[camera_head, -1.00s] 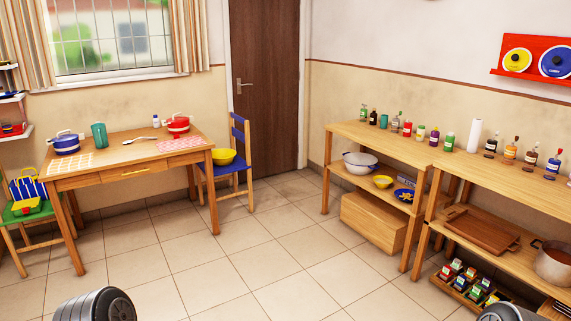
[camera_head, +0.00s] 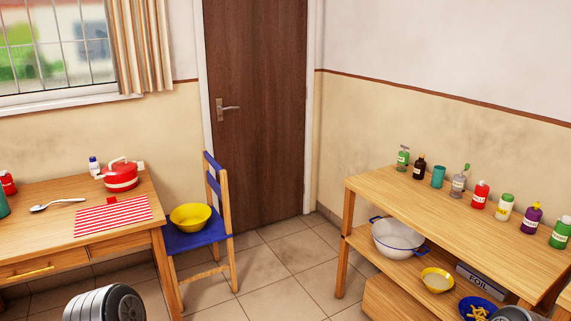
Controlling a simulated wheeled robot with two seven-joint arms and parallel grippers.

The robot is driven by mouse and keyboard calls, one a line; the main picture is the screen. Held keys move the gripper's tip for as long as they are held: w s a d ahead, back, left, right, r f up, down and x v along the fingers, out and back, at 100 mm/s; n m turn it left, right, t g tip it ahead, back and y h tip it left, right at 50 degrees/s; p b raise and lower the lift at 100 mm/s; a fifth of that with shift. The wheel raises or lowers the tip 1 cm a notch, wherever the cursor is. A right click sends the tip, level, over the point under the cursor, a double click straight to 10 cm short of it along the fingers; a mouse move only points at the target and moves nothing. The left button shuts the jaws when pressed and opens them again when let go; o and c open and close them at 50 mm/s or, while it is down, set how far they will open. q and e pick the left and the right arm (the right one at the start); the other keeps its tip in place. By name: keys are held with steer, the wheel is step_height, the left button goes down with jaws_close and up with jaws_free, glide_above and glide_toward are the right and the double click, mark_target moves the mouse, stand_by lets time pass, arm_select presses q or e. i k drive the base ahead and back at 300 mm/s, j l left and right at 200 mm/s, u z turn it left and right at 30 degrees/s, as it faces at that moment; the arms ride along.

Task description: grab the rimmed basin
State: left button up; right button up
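A white basin (camera_head: 398,240) with a blue rim and blue side handles sits upright on the lower shelf of the wooden shelf unit (camera_head: 455,215) at the right. The unit's top board is above it, and its front is open to view. A plain yellow bowl (camera_head: 190,217) stands on the blue seat of a chair at the left. Neither of my grippers is in view. Only rounded grey parts of my own arms show at the bottom left and bottom right edges, well apart from the basin.
A small yellow bowl (camera_head: 437,280), a blue plate (camera_head: 478,309) and a foil box (camera_head: 481,281) share the basin's shelf. Several bottles line the top board. A table (camera_head: 60,230) holds a red pot (camera_head: 121,176). Tiled floor (camera_head: 265,275) between chair and shelf is clear.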

mark_target(190, 218)
steer(key=i, duration=0.85)
steer(key=i+l+u, duration=0.15)
steer(key=i, duration=1.5)
steer(key=i+l+u, duration=0.2)
steer(key=i+u, duration=0.3)
steer(key=i+l+u, duration=0.45)
steer(key=i, duration=0.65)
